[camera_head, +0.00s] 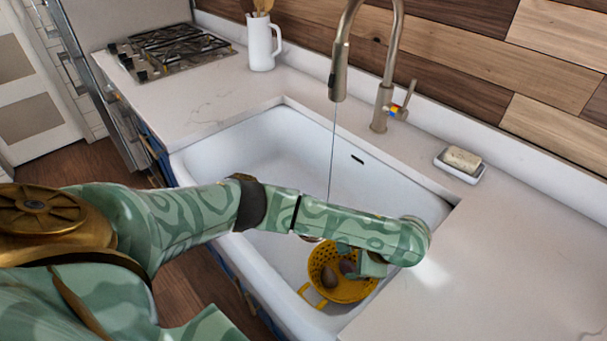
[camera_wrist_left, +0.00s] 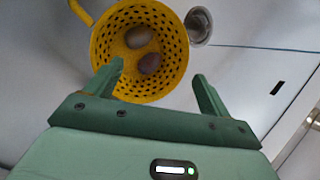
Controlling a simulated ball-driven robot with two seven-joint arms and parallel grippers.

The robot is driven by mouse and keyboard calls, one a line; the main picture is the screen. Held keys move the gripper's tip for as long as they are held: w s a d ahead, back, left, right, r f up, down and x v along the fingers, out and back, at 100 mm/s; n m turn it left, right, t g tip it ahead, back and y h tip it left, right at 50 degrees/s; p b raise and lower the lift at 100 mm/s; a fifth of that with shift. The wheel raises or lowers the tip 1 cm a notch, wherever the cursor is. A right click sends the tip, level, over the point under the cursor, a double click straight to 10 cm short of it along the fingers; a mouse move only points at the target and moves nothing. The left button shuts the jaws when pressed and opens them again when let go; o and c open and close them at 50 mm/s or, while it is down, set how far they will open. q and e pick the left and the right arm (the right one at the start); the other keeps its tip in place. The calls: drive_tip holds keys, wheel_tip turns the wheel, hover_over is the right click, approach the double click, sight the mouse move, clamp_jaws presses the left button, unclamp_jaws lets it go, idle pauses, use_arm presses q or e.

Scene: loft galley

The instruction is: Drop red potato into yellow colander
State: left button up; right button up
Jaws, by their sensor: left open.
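The yellow colander (camera_head: 317,255) stands in the white sink, partly hidden by my left arm in the head view; it also shows in the left wrist view (camera_wrist_left: 182,45). A reddish potato (camera_wrist_left: 150,63) lies inside it, touching or very near a browner one (camera_wrist_left: 137,37). The reddish one (camera_head: 348,267) and the brown one (camera_head: 329,276) are also seen in the head view. My left gripper (camera_head: 352,260) is over the colander, open and empty; its spread fingers (camera_wrist_left: 160,85) show in the wrist view. My right gripper is out of view.
The sink (camera_head: 290,140) has high walls and a front rim. A faucet (camera_head: 385,80) stands behind it, a thin line hanging below its spout. A soap dish (camera_head: 460,172) is at right, a white pitcher (camera_head: 262,45) and cooktop (camera_head: 170,50) at back left. The right counter is clear.

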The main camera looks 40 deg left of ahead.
use_arm(q)
drive_tip(key=w+p+v, duration=0.1)
drive_tip(key=p+v, duration=0.3)
drive_tip(key=v, duration=0.4)
drive_tip(key=shift+s, duration=0.5)
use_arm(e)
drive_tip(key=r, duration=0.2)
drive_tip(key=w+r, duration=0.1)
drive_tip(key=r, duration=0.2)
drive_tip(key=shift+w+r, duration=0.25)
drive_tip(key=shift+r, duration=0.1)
use_arm(q)
drive_tip(key=shift+d+r, duration=0.1)
